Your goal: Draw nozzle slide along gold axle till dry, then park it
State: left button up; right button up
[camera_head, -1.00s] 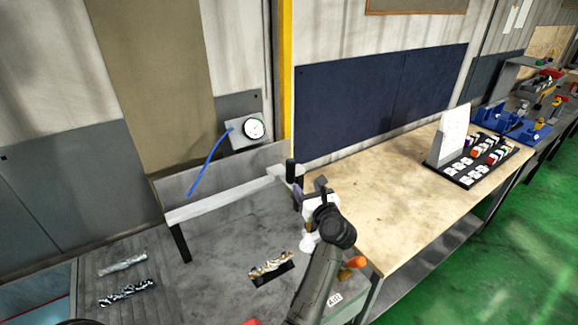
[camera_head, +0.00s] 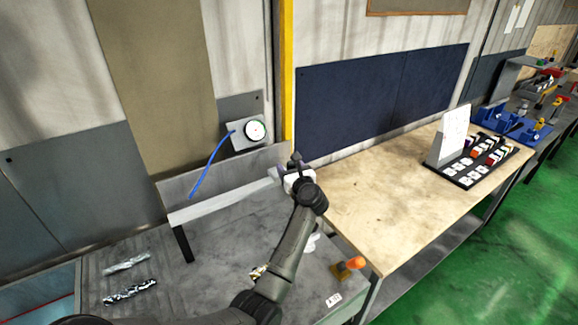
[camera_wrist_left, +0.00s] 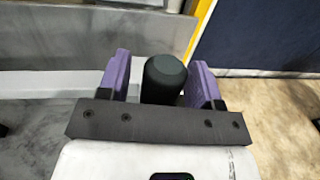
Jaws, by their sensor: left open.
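The nozzle slide's dark upright knob (camera_wrist_left: 163,82) stands between the two purple fingers of my left gripper (camera_wrist_left: 161,68) in the left wrist view. The fingers are open, one on each side, and a narrow gap seems to show beside the knob. In the head view my left gripper (camera_head: 290,170) is at the right end of the pale rail (camera_head: 222,201) and hides most of the slide. The gold axle (camera_head: 258,271) is almost wholly hidden behind my left arm; only a small gold piece shows. My right gripper is out of view.
A dial gauge (camera_head: 255,130) with a blue hose (camera_head: 211,163) is on the wall behind the rail. Two patterned rods, one silvery (camera_head: 127,263) and one black-and-white (camera_head: 130,292), lie at left. An orange-topped part (camera_head: 354,264) stands right of my arm. The wooden bench (camera_head: 385,210) is mostly clear.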

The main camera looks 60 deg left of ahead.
pick_arm(q)
jog(key=shift+a, duration=0.4)
jog(key=shift+c, duration=0.2)
grip_shut()
